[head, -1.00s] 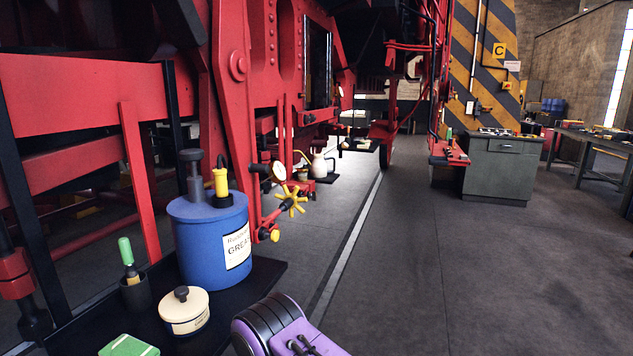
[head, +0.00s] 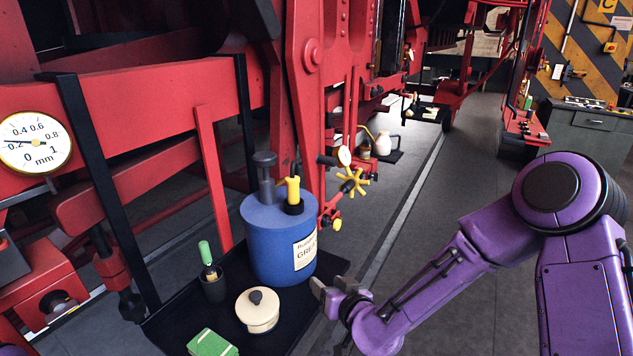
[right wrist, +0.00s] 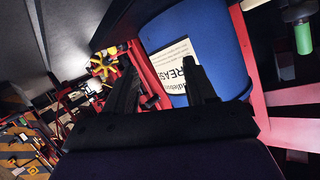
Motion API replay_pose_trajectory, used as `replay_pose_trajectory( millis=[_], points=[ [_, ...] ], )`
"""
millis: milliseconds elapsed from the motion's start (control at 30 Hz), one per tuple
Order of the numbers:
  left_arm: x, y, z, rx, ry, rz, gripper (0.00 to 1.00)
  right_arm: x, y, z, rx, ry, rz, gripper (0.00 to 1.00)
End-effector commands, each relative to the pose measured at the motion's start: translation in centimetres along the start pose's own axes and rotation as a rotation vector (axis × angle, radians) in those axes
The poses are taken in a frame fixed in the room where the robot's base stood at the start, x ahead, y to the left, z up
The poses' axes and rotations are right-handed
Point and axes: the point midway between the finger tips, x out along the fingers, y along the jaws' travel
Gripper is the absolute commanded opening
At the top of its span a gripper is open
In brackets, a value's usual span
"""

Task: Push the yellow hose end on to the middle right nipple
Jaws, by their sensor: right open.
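The yellow hose end (head: 293,190) appears to be the yellow piece standing upright in a black collar on top of the blue grease drum (head: 268,245). My right gripper (head: 325,297) is open and empty, low in front of the drum's right side, below the hose end. In the right wrist view its two fingers (right wrist: 160,88) point at the drum's label (right wrist: 182,70). The yellow hose end does not show in that view. I cannot make out the middle right nipple in either view. My left gripper is not in view.
A black tray (head: 180,330) carries the drum, a cream lidded pot (head: 257,312), a green-handled tool in a black cup (head: 212,285) and a green box (head: 212,343). A yellow handwheel (head: 353,182) sticks out from the red frame. A dial gauge (head: 35,142) is at left.

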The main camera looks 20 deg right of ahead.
Motion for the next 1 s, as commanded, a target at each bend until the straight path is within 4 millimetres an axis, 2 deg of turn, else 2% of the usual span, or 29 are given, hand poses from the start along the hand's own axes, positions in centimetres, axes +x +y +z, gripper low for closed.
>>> replay_pose_trajectory(
  millis=[33, 100, 200, 300, 467, 800, 1000],
  points=[
    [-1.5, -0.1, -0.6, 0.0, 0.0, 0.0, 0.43, -0.3, -1.7, -4.7, -0.053, 0.073, -0.039, 0.55],
    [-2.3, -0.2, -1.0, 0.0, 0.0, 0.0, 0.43, -0.7, -3.5, -9.3, -0.138, 0.164, -0.084, 0.55],
    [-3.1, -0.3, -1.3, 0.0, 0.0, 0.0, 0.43, -1.4, -5.3, -14.3, -0.233, 0.27, -0.118, 0.55],
    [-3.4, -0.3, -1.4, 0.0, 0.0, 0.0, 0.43, -1.9, -6.2, -16.8, -0.289, 0.33, -0.131, 0.55],
    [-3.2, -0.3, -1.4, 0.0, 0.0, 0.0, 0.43, -1.2, -6.6, -17.8, -0.314, 0.353, -0.135, 0.55],
    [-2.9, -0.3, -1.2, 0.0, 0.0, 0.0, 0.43, 4.0, -7.6, -19.4, -0.313, 0.35, -0.136, 0.55],
    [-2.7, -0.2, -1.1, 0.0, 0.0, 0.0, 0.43, 6.0, -8.0, -20.0, -0.312, 0.35, -0.135, 0.55]
  ],
)
